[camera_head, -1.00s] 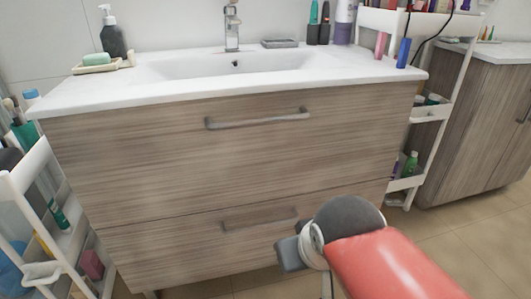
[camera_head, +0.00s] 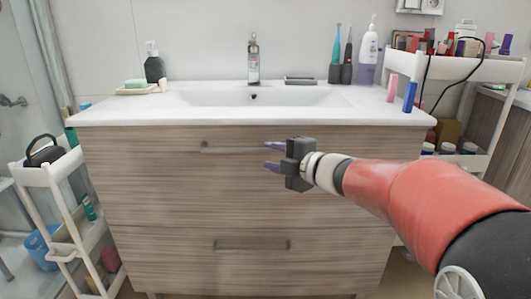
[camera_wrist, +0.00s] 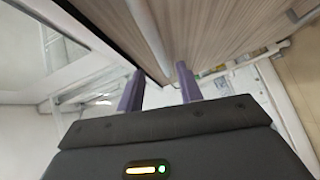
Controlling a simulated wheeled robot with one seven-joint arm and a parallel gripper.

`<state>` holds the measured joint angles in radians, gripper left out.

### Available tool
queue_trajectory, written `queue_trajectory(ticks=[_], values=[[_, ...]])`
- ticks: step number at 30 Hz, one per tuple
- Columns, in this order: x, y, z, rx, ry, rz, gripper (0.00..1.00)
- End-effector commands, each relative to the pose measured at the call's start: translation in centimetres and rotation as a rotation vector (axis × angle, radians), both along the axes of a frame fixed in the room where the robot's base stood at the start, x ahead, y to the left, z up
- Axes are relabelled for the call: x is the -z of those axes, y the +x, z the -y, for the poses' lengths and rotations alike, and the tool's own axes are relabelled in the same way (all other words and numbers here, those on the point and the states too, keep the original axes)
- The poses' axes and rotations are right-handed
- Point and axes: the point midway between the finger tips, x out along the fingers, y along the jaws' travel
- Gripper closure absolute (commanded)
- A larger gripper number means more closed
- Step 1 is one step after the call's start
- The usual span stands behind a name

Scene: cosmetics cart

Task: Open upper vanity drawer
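The upper vanity drawer (camera_head: 150,185) has a wood-grain front, appears closed, and sits under the white sink top. Its grey bar handle (camera_head: 230,150) runs sideways near the top; my gripper hides its right part. My gripper (camera_head: 267,157) is at the handle's right part, with its two purple fingers apart, one above the other. In the wrist view the fingers (camera_wrist: 158,75) are spread, and the light handle bar (camera_wrist: 148,32) runs down toward the gap between their tips. I cannot tell whether they touch it.
The lower drawer's handle (camera_head: 252,245) is below. The white sink top (camera_head: 130,112) overhangs the drawers and carries a soap dispenser (camera_head: 154,64) and bottles. White shelf carts stand at left (camera_head: 40,165) and right (camera_head: 505,72).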

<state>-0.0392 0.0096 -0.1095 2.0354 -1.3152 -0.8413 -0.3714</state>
Motion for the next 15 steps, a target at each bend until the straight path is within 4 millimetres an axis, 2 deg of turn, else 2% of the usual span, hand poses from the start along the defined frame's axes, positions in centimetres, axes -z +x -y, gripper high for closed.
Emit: queue_trajectory(ticks=[5,15], values=[[0.3,1.0,-1.4,-0.023,-0.007,0.004,0.64],[1.0,4.7,-4.8,-0.019,-0.006,0.003,0.64]])
